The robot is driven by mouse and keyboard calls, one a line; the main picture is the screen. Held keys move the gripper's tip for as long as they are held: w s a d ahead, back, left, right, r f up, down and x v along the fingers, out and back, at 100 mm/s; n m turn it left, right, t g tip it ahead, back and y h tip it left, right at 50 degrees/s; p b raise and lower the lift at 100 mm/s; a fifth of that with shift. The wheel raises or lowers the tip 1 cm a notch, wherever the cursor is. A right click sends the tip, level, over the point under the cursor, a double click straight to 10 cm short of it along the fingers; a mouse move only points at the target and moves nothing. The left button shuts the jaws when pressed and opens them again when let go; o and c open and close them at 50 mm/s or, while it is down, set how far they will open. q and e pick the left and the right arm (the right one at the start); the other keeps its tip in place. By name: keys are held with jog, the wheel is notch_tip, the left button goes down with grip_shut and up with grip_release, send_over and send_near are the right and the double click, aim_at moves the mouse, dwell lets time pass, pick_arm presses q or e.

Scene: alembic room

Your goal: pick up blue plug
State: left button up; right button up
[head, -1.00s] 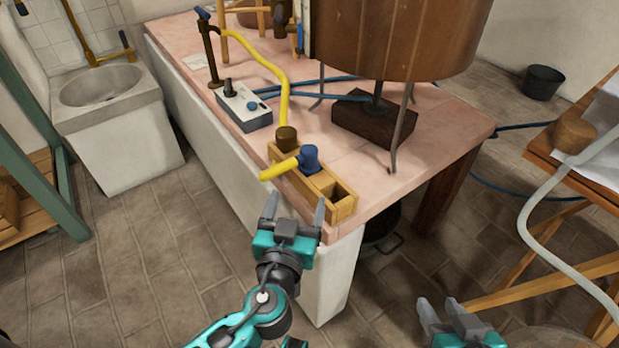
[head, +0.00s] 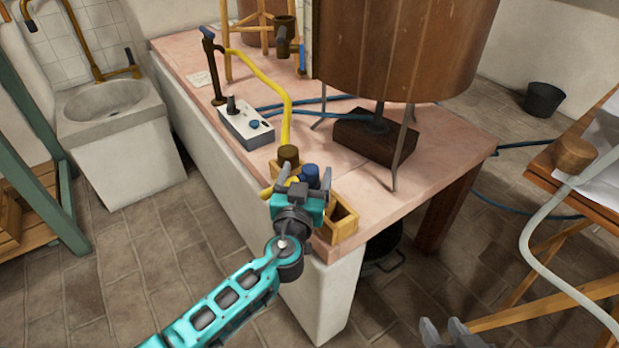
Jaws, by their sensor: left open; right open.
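The blue plug (head: 310,173) sits at the wooden box (head: 343,224) on the near corner of the pink table. Its lower part is hidden behind my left gripper. My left gripper (head: 303,177) is open, with its two fingers on either side of the plug in the picture; I cannot tell whether they touch it. A yellow piece (head: 266,192) shows to the left of the gripper, mostly covered. My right gripper (head: 444,330) is open and empty, low at the bottom edge, far from the plug.
A brown stopper (head: 288,155) with a yellow hose (head: 286,104) stands just behind the plug. A white control box (head: 245,126) is further back left. A large wooden vat (head: 405,45) on a dark block stands to the right. The table front right (head: 425,185) is clear.

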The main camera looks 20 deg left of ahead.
pick_arm(q)
jog(key=shift+w, duration=0.85)
jog(key=c, duration=1.1)
